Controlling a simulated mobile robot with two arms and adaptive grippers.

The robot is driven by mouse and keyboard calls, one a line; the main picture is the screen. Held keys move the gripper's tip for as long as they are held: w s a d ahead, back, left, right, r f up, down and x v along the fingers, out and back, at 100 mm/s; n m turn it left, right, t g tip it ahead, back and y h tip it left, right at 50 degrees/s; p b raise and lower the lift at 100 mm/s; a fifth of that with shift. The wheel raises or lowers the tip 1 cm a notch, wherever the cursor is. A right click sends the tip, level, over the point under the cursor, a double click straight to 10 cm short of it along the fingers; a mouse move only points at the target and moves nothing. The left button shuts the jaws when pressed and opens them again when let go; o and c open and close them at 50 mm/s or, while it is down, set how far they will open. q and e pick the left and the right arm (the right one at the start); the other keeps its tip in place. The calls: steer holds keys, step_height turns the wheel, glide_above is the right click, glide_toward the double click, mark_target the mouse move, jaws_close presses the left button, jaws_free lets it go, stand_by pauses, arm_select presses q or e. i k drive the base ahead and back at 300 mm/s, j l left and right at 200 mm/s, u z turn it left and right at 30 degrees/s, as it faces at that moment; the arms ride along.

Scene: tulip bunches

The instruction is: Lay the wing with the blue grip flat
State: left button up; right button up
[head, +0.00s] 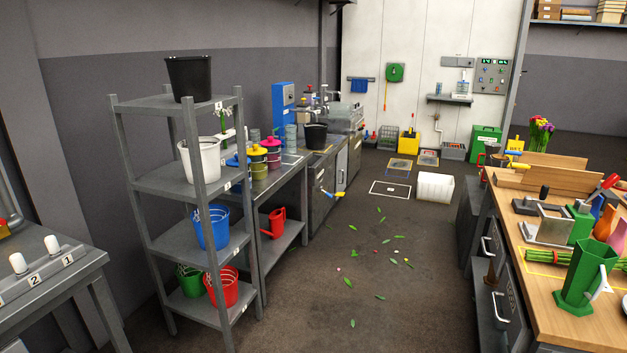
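Two wooden boards stand raised at the far end of the wooden workbench (570,258) on the right. The farther board (558,161) and the nearer board (545,181) look like wings. Neither of my grippers is in view.
A metal clamp-like fixture (548,222), a green holder (587,277) and green stems (545,257) crowd the near bench. The shelf rack (190,178) stands left. Leaves litter the otherwise open floor (400,310).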

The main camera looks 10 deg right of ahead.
mark_target(524, 157)
steer(key=i+z, duration=0.15)
steer(key=i, duration=0.35)
steer(key=i+j+z, duration=0.1)
steer(key=i, duration=0.45)
steer(key=i+j+z, duration=0.15)
steer(key=i, duration=0.35)
steer(key=i+j+z, duration=0.15)
steer(key=i, duration=0.35)
steer(key=i+z, duration=0.5)
steer(key=i+j+z, duration=0.25)
steer(key=i+z, duration=0.25)
steer(key=i+j+z, duration=0.95)
steer(key=j, duration=0.1)
